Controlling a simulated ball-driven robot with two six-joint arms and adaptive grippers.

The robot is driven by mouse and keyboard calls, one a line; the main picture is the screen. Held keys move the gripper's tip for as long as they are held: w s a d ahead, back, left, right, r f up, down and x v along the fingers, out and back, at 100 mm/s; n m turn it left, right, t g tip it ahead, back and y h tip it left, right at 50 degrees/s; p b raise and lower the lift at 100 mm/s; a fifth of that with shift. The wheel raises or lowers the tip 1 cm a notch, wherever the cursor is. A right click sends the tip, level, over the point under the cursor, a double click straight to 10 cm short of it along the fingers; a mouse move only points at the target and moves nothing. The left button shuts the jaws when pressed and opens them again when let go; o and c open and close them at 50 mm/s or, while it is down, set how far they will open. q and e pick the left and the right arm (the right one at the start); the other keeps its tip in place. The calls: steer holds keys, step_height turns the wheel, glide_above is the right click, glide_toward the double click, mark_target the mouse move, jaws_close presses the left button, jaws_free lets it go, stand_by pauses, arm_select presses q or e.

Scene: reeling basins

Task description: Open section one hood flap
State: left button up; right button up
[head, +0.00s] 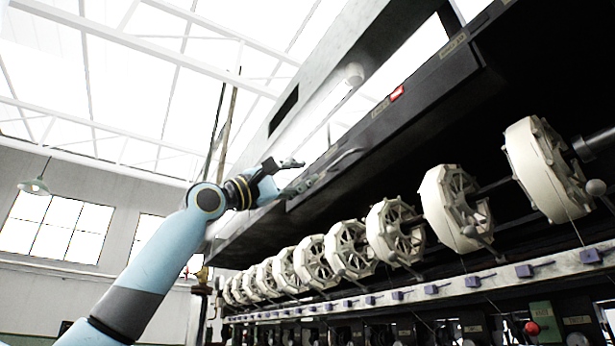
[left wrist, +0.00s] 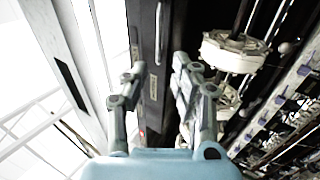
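A long dark hood flap (head: 425,98) runs slantwise along the upper front of the reeling machine, above the reels, with a red tag and small label plates on it. A bar handle (head: 343,163) sits near its lower left part. The flap (left wrist: 151,95) and handle (left wrist: 158,32) also show in the left wrist view. My left gripper (head: 302,173) is open and empty at the flap's left end, just left of the handle. In the wrist view its fingers (left wrist: 158,76) are spread on either side of the flap's dark strip; contact cannot be told. My right gripper is out of view.
A row of pale reels (head: 450,208) sits on a shaft below the flap. Under them runs a pale rail (head: 420,290) with several purple-grey blocks. A grey upper beam (head: 300,85) lies above the flap. Open room lies left of the machine.

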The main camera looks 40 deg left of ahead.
mark_target(337, 161)
arm_select(q)
steer(key=shift+p+x, duration=5.75)
steer(key=shift+x, duration=0.25)
steer(key=shift+s+r, duration=0.1)
jaws_close()
steer(key=shift+s+r, duration=0.1)
